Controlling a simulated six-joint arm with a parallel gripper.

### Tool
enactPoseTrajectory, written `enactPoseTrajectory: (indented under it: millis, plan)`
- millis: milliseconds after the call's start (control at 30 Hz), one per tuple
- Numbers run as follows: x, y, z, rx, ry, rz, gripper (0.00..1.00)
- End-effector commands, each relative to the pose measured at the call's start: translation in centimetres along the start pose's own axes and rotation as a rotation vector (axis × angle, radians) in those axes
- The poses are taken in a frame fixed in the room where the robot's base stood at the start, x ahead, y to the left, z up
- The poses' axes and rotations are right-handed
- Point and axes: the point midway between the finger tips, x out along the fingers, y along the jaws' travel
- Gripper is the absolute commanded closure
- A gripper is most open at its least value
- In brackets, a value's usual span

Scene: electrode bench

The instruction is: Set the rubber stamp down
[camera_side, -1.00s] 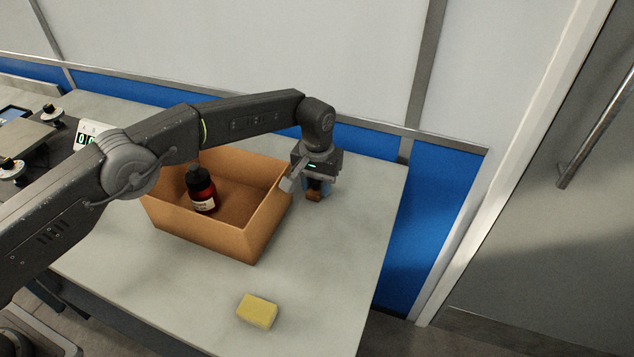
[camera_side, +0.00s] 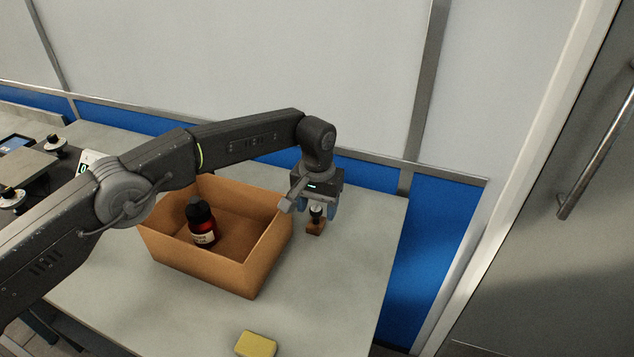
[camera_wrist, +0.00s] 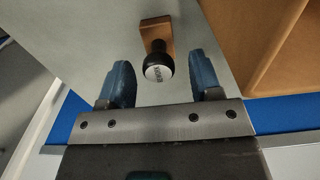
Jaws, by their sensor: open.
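The rubber stamp (camera_side: 316,226) stands upright on the table, with a wooden base and a black handle. My gripper (camera_side: 317,211) is just above it, open, with its blue fingers near the top of the handle. In the wrist view the stamp (camera_wrist: 158,60) shows its light, lettered cap between and beyond the two spread fingers of my gripper (camera_wrist: 163,80). There are gaps on both sides of the handle in that view.
A yellow sponge (camera_side: 256,345) lies near the front edge.

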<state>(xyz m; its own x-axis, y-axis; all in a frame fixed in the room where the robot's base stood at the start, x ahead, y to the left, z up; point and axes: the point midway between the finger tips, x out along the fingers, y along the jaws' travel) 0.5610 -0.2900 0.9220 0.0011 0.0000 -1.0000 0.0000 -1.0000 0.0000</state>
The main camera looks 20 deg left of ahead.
Motion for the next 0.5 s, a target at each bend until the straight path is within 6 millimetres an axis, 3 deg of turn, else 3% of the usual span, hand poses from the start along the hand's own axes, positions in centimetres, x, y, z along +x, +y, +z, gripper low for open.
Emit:
enactPoseTrajectory:
  millis: [267,500]
  plan:
    - [-6.6,0.0,-0.1,0.000,0.005,0.002,0.41]
    - [-8.3,0.0,0.0,0.000,0.002,0.001,0.41]
